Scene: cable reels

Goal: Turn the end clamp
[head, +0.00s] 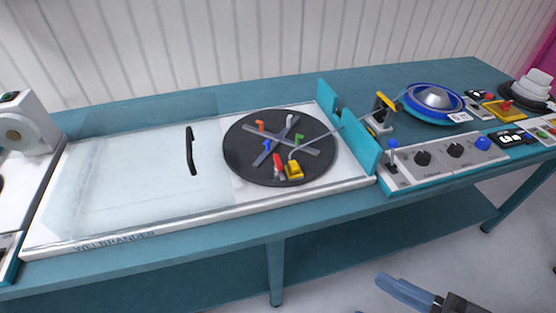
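A black turntable disc (240,160) with a grey cross lies flat in the white machine bed. A small yellow block (294,171) sits near its front edge, with a red piece (278,162) just left of it. A grey cable (335,132) runs from near the yellow block up to the right. I cannot tell for certain which piece is the end clamp. My gripper (403,290) is at the bottom right, over the floor in front of the bench and well apart from the disc. Its blue fingers overlap, so its opening is unclear.
A clear cover with a black handle (191,150) lies left of the disc. A teal upright plate (350,135) stands at its right. Beyond are a yellow-topped guide (385,101), a blue reel (414,99) and a control panel with knobs (439,156). The floor in front is clear.

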